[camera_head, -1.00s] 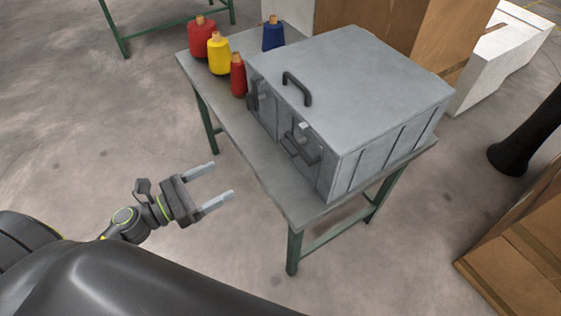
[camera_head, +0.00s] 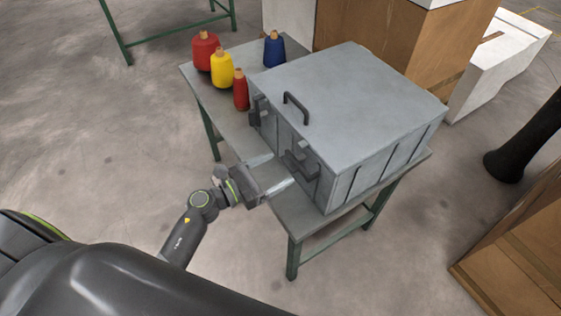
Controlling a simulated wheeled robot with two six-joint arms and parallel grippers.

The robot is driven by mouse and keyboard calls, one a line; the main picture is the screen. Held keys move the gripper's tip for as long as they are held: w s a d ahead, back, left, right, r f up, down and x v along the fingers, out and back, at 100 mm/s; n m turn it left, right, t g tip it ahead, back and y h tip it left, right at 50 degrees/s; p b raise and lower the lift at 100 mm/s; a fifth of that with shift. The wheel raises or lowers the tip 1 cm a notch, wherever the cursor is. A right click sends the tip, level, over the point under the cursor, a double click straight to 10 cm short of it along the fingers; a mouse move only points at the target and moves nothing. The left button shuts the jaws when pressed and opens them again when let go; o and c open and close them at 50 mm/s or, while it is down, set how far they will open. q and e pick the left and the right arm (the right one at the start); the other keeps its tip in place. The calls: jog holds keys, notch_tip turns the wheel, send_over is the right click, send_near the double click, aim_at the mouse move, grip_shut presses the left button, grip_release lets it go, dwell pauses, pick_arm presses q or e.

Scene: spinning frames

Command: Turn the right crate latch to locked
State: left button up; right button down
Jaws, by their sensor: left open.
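The left latch (camera_head: 259,110) is on the same face, farther left. My left gripper (camera_head: 282,171) is open, its two pale fingers pointing at the crate front just left of and below the right latch. One fingertip is close to the right latch; I cannot tell if they touch. My right gripper is not in view.
The grey table (camera_head: 297,216) has green legs and a narrow bare strip before the crate. Red, yellow and blue thread cones (camera_head: 222,70) stand at its back left. Cardboard boxes (camera_head: 520,240) stand at right, near a black post (camera_head: 525,140).

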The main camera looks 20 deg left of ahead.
aim_at(298, 165)
pick_arm(q)
jog(key=shift+x, duration=1.2)
jog(key=c, duration=1.4)
